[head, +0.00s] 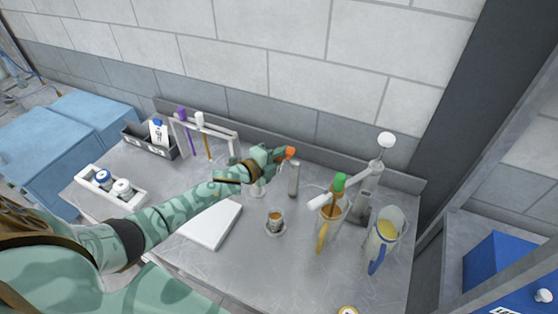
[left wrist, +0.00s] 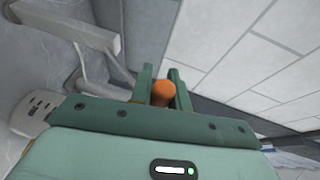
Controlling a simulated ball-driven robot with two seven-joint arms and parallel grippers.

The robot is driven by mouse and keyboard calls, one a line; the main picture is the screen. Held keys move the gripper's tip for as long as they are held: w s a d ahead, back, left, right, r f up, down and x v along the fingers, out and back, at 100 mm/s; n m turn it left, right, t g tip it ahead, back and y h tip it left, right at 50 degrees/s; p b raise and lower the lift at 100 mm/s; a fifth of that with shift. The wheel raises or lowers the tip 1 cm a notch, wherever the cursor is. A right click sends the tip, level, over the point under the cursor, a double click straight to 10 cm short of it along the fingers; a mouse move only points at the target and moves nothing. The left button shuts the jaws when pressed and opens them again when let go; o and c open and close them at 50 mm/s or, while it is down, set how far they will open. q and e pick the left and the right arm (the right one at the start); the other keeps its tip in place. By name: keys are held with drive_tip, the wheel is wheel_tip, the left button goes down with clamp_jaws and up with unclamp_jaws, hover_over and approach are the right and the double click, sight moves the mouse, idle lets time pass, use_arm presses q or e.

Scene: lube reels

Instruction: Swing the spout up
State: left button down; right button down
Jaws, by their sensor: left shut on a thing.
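My left gripper (head: 284,154) is shut on an orange knob-like piece (head: 291,152) above the back of the metal bench. In the left wrist view the orange piece (left wrist: 163,92) sits between the two green fingers (left wrist: 161,86). A short grey post (head: 294,180) stands just below it; I cannot tell whether they are joined. A white ball knob (head: 386,139) tops a thin rod there. My right gripper is out of view.
A jug with a yellow handle (head: 322,238) and a jug with a blue handle (head: 377,262) stand at the right.

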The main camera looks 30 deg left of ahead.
use_arm(q)
drive_tip(key=shift+w+r, duration=0.15)
drive_tip(key=shift+w, duration=0.15)
idle(0.5)
idle(0.5)
drive_tip(key=c, duration=1.3)
unclamp_jaws()
drive_tip(key=shift+w, duration=0.35)
drive_tip(key=shift+s, duration=0.1)
